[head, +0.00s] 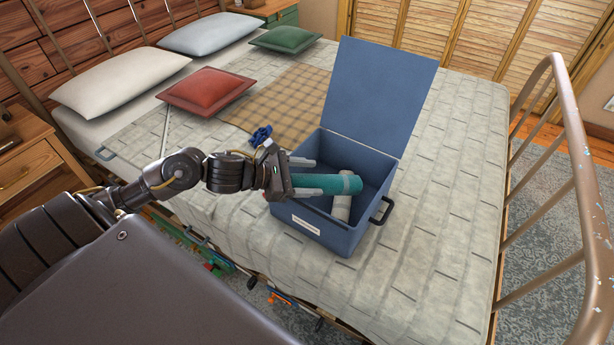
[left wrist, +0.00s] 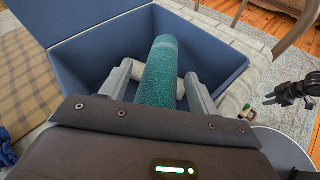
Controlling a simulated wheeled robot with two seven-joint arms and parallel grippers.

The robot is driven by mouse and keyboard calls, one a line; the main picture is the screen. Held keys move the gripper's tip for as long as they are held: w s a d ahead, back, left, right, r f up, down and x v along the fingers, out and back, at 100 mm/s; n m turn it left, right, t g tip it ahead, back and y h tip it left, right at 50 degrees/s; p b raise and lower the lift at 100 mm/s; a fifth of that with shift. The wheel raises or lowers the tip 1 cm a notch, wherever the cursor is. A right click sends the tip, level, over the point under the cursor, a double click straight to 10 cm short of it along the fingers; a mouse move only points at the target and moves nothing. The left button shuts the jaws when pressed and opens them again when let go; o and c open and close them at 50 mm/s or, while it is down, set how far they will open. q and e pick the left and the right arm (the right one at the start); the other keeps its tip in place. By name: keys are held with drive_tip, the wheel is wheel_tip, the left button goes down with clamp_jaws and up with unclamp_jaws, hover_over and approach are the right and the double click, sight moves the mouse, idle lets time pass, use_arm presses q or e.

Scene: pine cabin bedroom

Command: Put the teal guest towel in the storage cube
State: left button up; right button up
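The teal guest towel (head: 325,183) is a roll inside the opening of the blue storage cube (head: 305,222), lying across a cream roll (head: 342,208). I cannot tell whether the two rolls touch. The cube stands on the bed with its lid (head: 378,95) raised. My left gripper (head: 308,177) reaches over the cube's near left wall. Its fingers stand on both sides of the teal towel (left wrist: 158,75), with a gap showing beside it in the left wrist view, so it looks open. A dark gripper-like part, probably my right gripper (left wrist: 285,95), shows there at the right edge; its fingers are unclear.
A blue crumpled item (head: 260,135) lies on the bed behind my left wrist. Pillows and a plaid blanket (head: 285,103) lie farther back. A metal bed rail (head: 575,150) stands at the right. The quilt right of the cube (head: 450,170) is clear.

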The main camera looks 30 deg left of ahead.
use_arm(q)
drive_tip(key=shift+o, duration=1)
use_arm(e)
drive_tip(key=shift+w+a, duration=0.1)
drive_tip(key=shift+w, duration=0.05)
use_arm(q)
drive_tip(key=shift+r, duration=0.1)
drive_tip(key=shift+r, duration=0.15)
drive_tip(key=shift+r+p, duration=0.15)
drive_tip(key=shift+p, duration=0.35)
drive_tip(key=v, duration=1)
drive_tip(key=shift+s+a, duration=0.1)
drive_tip(key=shift+s, duration=0.1)
drive_tip(key=shift+v, duration=0.8)
use_arm(e)
drive_tip(key=shift+s+d+f, duration=0.1)
drive_tip(key=shift+s+f, duration=0.15)
drive_tip(key=shift+f, duration=0.2)
drive_tip(key=shift+s+d+f, duration=0.1)
drive_tip(key=shift+s+f, duration=0.1)
drive_tip(key=shift+f, duration=0.2)
